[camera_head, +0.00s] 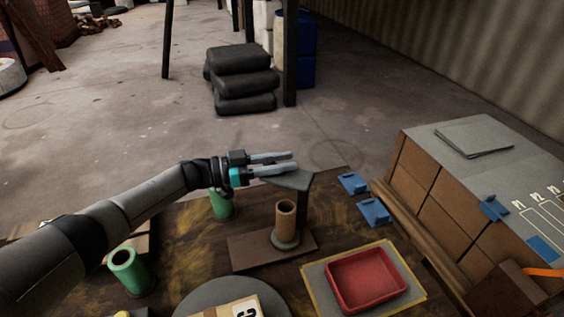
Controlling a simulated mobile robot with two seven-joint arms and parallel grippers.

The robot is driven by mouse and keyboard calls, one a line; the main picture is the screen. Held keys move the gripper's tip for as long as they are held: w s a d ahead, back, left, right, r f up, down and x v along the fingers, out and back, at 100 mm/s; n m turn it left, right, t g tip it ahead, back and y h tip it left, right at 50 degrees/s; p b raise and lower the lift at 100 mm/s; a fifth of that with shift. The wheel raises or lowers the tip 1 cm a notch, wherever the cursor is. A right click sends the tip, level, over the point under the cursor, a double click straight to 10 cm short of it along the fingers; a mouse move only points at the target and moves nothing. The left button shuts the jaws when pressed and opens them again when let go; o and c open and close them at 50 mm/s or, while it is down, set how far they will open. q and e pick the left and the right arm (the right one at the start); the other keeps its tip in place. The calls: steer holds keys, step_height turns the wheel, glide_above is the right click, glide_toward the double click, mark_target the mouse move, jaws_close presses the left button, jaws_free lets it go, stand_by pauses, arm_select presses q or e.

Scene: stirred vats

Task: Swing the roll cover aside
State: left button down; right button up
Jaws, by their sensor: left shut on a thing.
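The roll cover (288,180) is a flat dark grey plate at the top of a dark upright post on a brown wooden base (254,253). A brown roll (286,215) stands upright on a grey round foot on that base, below and in front of the plate. My left gripper (292,161) reaches in from the left at the plate's far edge and is shut on the cover. The exact contact between the fingers and the plate is hard to see. My right gripper is not in view.
A red tray (334,293) lies on a yellow-edged mat at the front. Green cylinders (129,270) stand on the left and behind the base. Blue pieces (374,212) lie right of the post. A brown cabinet (408,169) borders the right. A grey disc (190,299) is at the front.

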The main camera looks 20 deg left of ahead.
arm_select(q)
steer(key=c, duration=0.8)
jaws_free()
steer(key=shift+o, duration=1.2)
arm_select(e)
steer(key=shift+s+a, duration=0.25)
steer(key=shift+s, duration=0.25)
arm_select(q)
steer(key=shift+r, duration=0.1)
step_height(320, 180, up, 20)
steer(key=p, duration=0.6)
steer(key=shift+p, duration=0.3)
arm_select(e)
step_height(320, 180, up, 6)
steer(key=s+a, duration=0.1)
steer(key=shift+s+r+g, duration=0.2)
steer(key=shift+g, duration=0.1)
arm_select(q)
steer(key=shift+c, duration=0.2)
